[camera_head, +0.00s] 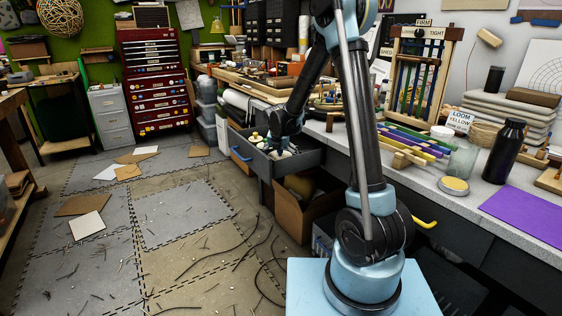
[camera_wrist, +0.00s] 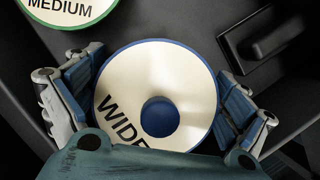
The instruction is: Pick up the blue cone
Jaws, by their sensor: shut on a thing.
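The blue cone (camera_wrist: 158,85) fills the middle of the wrist view, seen from its flat end. That end is a cream disc lettered WIDE, with a blue rim and a blue round centre. My gripper (camera_wrist: 155,98) has one finger on each side of the disc and is shut on it. The cone's lower edge is hidden behind my gripper's body. In the head view my gripper (camera_head: 280,148) is down at the open drawer (camera_head: 294,165) under the bench, and the cone cannot be made out there.
A green-rimmed disc lettered MEDIUM (camera_wrist: 66,12) lies close by at the upper left of the wrist view. A dark raised block (camera_wrist: 262,42) is at the upper right. A cardboard box (camera_head: 292,213) stands below the drawer. Cane strands litter the floor mats (camera_head: 180,212).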

